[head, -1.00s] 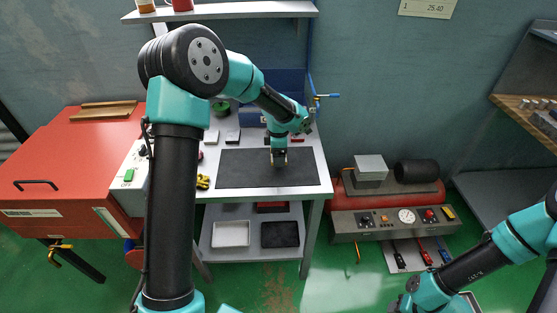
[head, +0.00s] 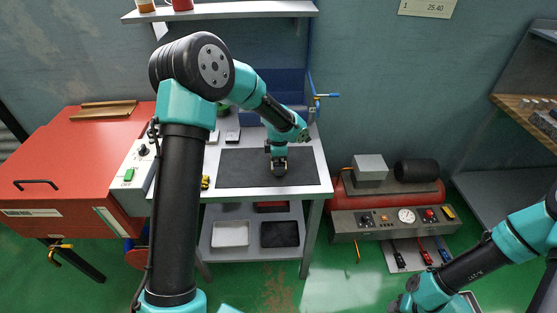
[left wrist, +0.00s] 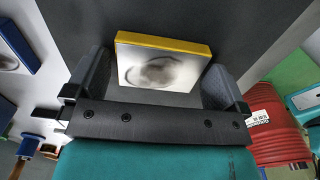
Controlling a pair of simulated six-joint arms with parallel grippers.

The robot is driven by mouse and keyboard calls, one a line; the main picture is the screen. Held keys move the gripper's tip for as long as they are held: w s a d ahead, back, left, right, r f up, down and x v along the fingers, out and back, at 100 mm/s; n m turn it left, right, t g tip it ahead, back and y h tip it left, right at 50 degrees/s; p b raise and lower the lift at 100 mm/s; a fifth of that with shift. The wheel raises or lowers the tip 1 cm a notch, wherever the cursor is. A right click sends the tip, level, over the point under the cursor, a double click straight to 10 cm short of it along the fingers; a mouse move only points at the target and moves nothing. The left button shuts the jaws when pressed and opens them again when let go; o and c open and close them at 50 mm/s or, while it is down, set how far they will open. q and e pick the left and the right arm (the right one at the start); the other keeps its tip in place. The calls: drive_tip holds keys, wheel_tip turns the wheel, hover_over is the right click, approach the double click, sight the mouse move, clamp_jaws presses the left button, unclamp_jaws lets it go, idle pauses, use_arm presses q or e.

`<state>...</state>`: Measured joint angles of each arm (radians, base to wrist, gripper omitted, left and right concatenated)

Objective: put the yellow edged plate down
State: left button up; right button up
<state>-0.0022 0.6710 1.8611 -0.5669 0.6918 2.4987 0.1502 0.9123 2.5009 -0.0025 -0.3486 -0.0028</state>
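The yellow edged plate (left wrist: 160,66) shows in the left wrist view between my left gripper's two fingers. It has a pale face with a dark round smudge and a yellow edge along its far side. My left gripper (left wrist: 160,82) appears shut on it, a finger at each side. In the head view my left gripper (head: 279,172) points down at the dark mat (head: 238,178) on the bench. I cannot tell there whether the plate touches the mat. My right arm (head: 475,265) shows at the lower right, its gripper out of view.
The bench (head: 316,157) has small items behind the mat, and a yellow thing (head: 205,182) partly behind my left arm. The lower shelf holds a white tray (head: 230,234) and a black tray (head: 280,234). The mat around my left gripper looks clear.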

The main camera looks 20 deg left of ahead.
use_arm(q)
wheel_tip(320, 180, up, 12)
drive_tip(key=shift+r, duration=0.15)
idle(0.6)
idle(0.6)
